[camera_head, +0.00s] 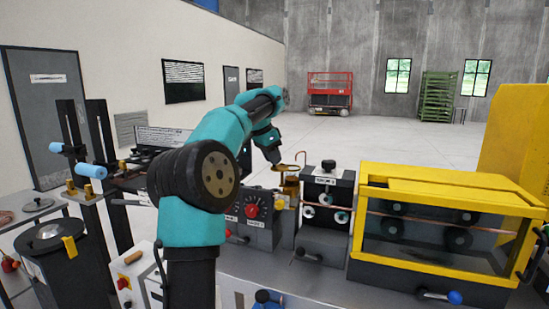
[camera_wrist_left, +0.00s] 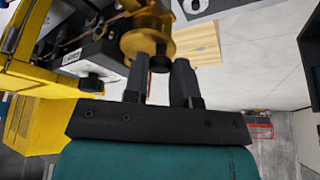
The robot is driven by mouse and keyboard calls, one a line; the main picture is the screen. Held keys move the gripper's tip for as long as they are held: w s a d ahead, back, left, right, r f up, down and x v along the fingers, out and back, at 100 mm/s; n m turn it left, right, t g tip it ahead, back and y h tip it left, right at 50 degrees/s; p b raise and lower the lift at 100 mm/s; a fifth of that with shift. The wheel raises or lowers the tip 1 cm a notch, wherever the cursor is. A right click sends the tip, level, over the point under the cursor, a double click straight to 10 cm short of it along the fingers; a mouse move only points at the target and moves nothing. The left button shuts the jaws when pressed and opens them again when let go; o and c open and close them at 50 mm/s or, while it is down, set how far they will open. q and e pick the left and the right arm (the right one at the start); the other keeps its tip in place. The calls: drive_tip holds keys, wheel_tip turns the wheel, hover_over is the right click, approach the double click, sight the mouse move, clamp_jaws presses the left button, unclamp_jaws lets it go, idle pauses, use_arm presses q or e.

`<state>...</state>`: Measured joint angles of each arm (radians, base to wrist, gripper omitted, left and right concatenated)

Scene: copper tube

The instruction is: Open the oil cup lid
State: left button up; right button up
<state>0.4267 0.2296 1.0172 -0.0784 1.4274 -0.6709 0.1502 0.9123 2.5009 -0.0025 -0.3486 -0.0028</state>
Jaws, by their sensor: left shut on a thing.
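The oil cup (camera_head: 291,187) is a small brass-coloured cup beside the black roller unit in the head view. Its round gold lid (camera_head: 284,168) shows at the top of the cup, and it fills the upper middle of the left wrist view (camera_wrist_left: 134,44). A dark knob (camera_wrist_left: 160,63) sits on the lid. My left gripper (camera_wrist_left: 160,72) is shut on this knob, with one finger on each side. In the head view my left gripper (camera_head: 275,160) is small and partly hidden. I cannot tell whether the lid is lifted off the cup. My right gripper is not in view.
A black roller unit (camera_head: 325,205) stands right of the cup, and a yellow-framed guard box (camera_head: 430,262) stands further right. A grey control box with a red knob (camera_head: 252,211) is to the left. A thin copper tube (camera_head: 400,216) runs through the machine.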

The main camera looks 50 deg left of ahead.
use_arm(q)
drive_tip(key=shift+a+m, duration=0.15)
drive_tip(key=shift+m, duration=0.25)
drive_tip(key=o, duration=0.9)
drive_tip(key=shift+v, duration=6)
drive_tip(key=shift+a, duration=0.1)
